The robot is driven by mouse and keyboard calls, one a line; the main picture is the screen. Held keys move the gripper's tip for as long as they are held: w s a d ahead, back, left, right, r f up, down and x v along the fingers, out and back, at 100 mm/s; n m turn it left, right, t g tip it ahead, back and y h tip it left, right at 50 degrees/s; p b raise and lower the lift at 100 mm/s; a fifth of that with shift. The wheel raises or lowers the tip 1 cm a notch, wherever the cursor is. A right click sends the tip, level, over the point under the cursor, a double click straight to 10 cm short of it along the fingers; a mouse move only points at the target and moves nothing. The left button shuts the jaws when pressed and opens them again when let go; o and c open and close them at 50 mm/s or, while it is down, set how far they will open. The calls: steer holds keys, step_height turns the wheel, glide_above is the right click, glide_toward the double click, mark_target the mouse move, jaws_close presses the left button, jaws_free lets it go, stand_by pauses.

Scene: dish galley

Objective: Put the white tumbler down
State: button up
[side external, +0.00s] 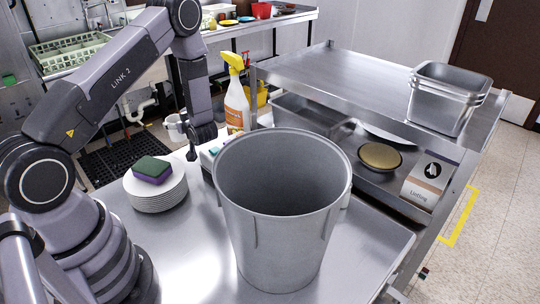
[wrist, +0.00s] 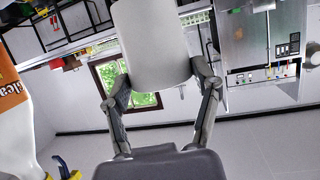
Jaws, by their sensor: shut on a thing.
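The white tumbler (wrist: 152,40) fills the upper middle of the wrist view, between the two fingers of my gripper (wrist: 166,84). The fingers press on its sides, and its far end is cut off by the frame's edge. In the side view my gripper (side external: 193,140) is at the back of the steel table, behind the stack of plates, and a pale tumbler (side external: 174,127) shows at its left. My gripper partly hides it. Whether its base touches anything cannot be told.
A large grey bin (side external: 270,250) stands on the steel table (side external: 190,255). White plates (side external: 158,198) carry a green and purple sponge (side external: 152,170). A spray bottle (side external: 237,105) stands behind, and also shows in the wrist view (wrist: 15,110). The table's front is clear.

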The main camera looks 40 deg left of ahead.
mark_target(181, 140)
steer(key=shift+f, duration=3.35)
steer(key=shift+f, duration=0.45)
